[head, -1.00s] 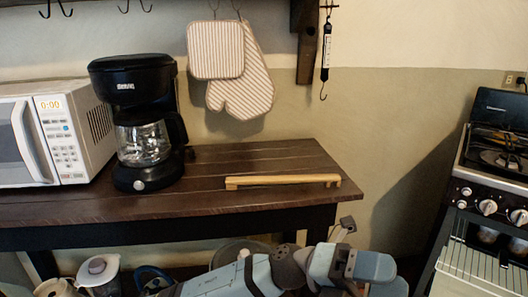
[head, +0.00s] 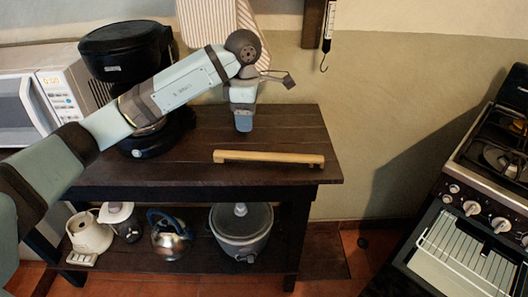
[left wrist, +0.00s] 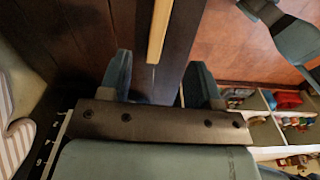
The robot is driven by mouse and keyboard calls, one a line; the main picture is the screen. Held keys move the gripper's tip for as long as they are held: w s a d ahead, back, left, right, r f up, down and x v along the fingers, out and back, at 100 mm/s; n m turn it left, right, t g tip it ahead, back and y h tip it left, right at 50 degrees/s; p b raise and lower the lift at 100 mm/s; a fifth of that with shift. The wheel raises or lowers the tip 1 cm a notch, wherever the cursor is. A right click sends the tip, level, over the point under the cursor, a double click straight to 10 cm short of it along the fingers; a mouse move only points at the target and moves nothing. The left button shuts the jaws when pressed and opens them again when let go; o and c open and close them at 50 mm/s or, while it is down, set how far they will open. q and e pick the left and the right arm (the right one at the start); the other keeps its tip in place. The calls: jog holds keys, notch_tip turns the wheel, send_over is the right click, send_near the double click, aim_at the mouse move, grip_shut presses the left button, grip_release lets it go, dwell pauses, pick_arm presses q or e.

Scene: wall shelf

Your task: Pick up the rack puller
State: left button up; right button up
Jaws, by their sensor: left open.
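The rack puller is a light wooden bar (head: 268,158) lying flat near the front right edge of the dark wooden table (head: 185,172). My left gripper (head: 243,122) is over the table, behind and slightly left of the bar's middle in the head view, with its tip pointing down. In the left wrist view my left gripper (left wrist: 160,82) is open and empty. There the bar (left wrist: 159,32) shows lengthwise, its near end in line with the gap between the fingers but apart from them.
A striped mitt (head: 208,20) hangs behind. Below are a kettle (head: 170,238) and a lidded pot (head: 240,228). A stove (head: 470,205) stands right.

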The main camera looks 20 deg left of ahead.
aim_at(248, 154)
pick_arm(q)
notch_tip(248, 154, down, 12)
jog(key=shift+f+b, duration=0.25)
jog(key=shift+b, duration=0.5)
jog(key=c, duration=1)
